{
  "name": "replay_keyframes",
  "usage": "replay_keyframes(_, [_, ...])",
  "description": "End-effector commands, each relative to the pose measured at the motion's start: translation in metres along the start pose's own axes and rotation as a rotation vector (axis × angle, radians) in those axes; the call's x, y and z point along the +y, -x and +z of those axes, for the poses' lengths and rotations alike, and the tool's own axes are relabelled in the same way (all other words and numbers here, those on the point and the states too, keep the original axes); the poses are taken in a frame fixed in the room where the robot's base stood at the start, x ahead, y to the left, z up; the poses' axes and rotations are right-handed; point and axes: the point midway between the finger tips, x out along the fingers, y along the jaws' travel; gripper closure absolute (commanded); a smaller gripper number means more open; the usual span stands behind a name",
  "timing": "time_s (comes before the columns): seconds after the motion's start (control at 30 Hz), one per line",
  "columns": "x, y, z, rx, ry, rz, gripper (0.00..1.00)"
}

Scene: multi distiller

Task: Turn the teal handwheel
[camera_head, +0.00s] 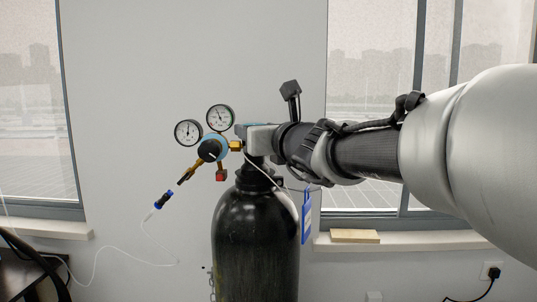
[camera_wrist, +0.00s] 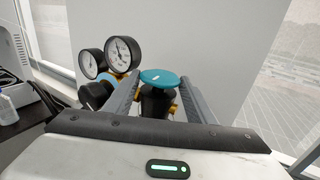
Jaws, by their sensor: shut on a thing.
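The teal handwheel (camera_wrist: 158,77) shows in the wrist view as a round cap on top of the dark valve stem. My gripper (camera_wrist: 160,82) has one grey finger on each side of it and is shut on it. In the head view my gripper (camera_head: 250,138) is at the top of the black gas cylinder (camera_head: 255,235), just right of the regulator. There it hides the handwheel. The cylinder stands upright.
Two round gauges (camera_head: 204,124) and a blue regulator (camera_head: 212,149) with brass fittings sit close on the left of my gripper. A blue tag (camera_head: 306,215) hangs by the cylinder. A wooden block (camera_head: 354,236) lies on the right windowsill. A thin tube runs to the left.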

Motion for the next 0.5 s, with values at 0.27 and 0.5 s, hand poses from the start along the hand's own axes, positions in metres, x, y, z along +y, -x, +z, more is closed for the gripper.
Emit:
replay_keyframes(0.27, [0.0014,-0.0001,-0.0019,0.0,0.001,-0.056,0.72])
replay_keyframes(0.5, [0.0011,-0.0002,0.0006,0.001,0.002,-0.066,0.72])
